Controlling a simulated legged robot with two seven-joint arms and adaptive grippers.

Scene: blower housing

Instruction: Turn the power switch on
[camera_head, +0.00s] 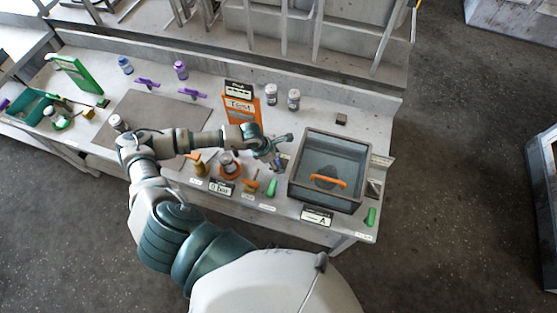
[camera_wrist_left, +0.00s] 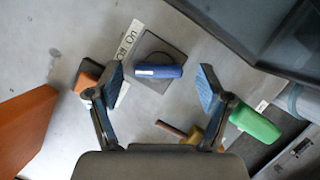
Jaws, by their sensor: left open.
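A blue cylindrical handle (camera_wrist_left: 158,71) lies across a dark square plate (camera_wrist_left: 150,45) on the grey bench in the left wrist view. It looks like the power switch. In the head view the left gripper (camera_head: 283,142) is over the bench beside the grey bin and largely hides the switch area. My right gripper is not in view.
A grey bin (camera_head: 335,137) with an orange handle stands right of the gripper. An orange board (camera_head: 243,112) stands behind the arm. A green handle (camera_wrist_left: 255,123) is close on the right in the wrist view. Jars and tools crowd the bench's front.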

